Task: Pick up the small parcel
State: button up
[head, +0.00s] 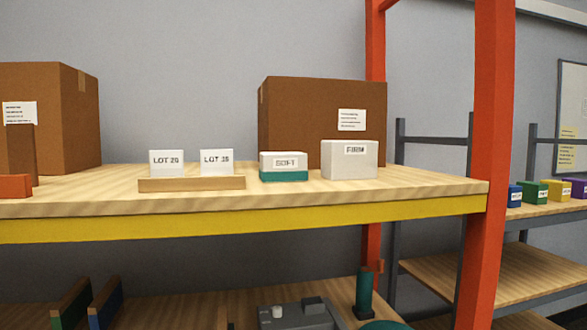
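No item is plainly marked as the small parcel. A narrow brown upright piece (21,155), possibly a small carton, stands at the left end of the upper shelf (300,198), in front of a large brown carton (75,115). A second large brown carton (305,105) with a white label stands right of centre. In front of it are a white-and-green block marked SOFT (283,166) and a pale block marked FIRM (349,160). My gripper is not in view.
A wooden holder (191,184) bears LOT cards. An orange piece (14,187) lies far left. An orange-red upright (490,170) bounds the shelf at right. The lower shelf holds grey equipment (298,314) and a green cylinder (364,292). Small coloured boxes (535,192) sit farther right.

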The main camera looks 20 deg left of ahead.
aim_at(274, 168)
jog(key=z, duration=0.05)
jog(key=k, duration=1.15)
jog(key=u, duration=3.8)
jog(key=i, duration=0.15)
jog(key=z, duration=1.95)
jog(key=i, duration=0.95)
jog(key=u, duration=0.05)
